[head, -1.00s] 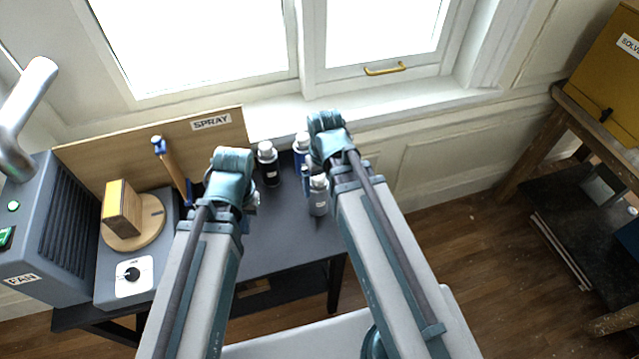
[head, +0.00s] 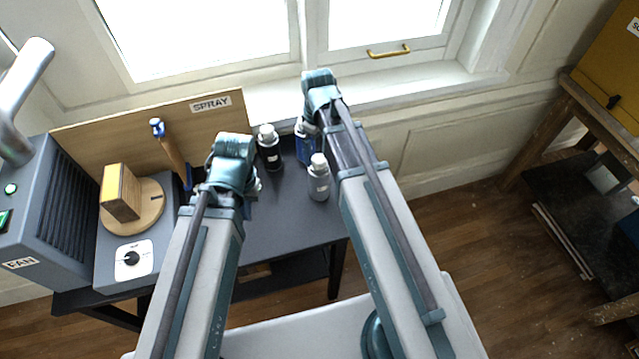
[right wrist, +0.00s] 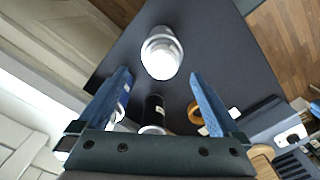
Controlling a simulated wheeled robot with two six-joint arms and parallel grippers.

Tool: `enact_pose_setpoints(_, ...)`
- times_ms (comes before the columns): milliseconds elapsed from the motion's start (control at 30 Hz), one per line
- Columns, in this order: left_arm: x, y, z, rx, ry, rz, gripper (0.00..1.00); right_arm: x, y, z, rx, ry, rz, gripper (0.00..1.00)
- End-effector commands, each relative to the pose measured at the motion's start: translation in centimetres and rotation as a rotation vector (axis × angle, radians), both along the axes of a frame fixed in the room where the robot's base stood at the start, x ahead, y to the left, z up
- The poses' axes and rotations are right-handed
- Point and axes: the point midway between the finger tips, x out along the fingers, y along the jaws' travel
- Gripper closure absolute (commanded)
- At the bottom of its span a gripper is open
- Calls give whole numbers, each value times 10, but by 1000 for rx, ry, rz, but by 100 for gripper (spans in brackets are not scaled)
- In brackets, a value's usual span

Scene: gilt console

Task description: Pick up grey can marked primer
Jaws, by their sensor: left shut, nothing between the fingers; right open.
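The grey can (head: 318,184) with a white cap and pale label stands upright at the right end of the dark table (head: 285,230). Its label is too small to read. In the right wrist view the grey can (right wrist: 162,48) lies just beyond the fingertips, roughly centred between them and not gripped. My right gripper (right wrist: 160,74) is open and empty; my arm mostly hides it in the head view. My left gripper (head: 253,188) is shut and empty over the table, left of the grey can, its fingers mostly hidden by its wrist.
A black can (head: 270,155) and a blue can (head: 302,148) stand close behind the grey can. The window wall is behind.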

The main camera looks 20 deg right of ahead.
Motion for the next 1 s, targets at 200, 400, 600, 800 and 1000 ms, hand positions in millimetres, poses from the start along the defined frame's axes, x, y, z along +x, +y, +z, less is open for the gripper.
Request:
enact_pose_setpoints(200, 0, 0, -38, 1, 0, -7, 100, 0, 0, -38, 0, 0, -1, 0)
enact_pose_setpoints(400, 0, 0, -62, 2, 0, -9, 100, -1, 0, -62, 0, 0, -1, 0)
enact_pose_setpoints(600, 0, 0, -64, 2, 0, -8, 100, -1, 0, -64, 0, 0, -1, 0)
enact_pose_setpoints(800, 0, 0, -70, 2, 0, -8, 100, -2, -1, -70, 0, 0, -1, 0)
enact_pose_setpoints(1000, 0, 0, -93, 2, 0, -7, 100, -8, -3, -93, 0, 0, -1, 0)
